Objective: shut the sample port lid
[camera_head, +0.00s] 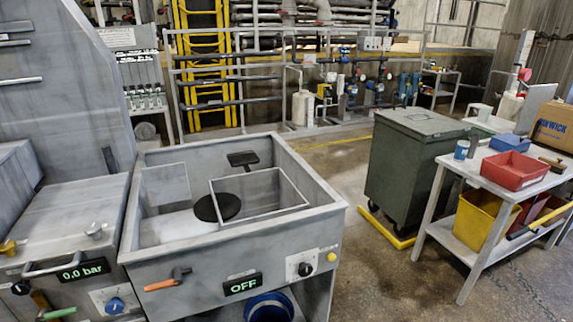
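The grey steel machine (240,239) stands in the foreground with an open-topped square chamber. A round black disc (217,207) lies low inside the chamber, and a small black plate (243,159) shows at its back wall. A clear rectangular panel with a metal frame (258,192) stands in the chamber, tilted. No part is labelled as the sample port lid, and I cannot tell which one it is. A metal bar handle (56,267) sits on the left unit above a "0.0 bar" display. Neither of my grippers is in view.
The front panel has an orange-handled lever (168,280), an "OFF" display (242,285), and a black knob (305,269). A blue bucket (269,306) is below. A green wheeled bin (405,168) and a cart with a red tray (514,172) stand to the right.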

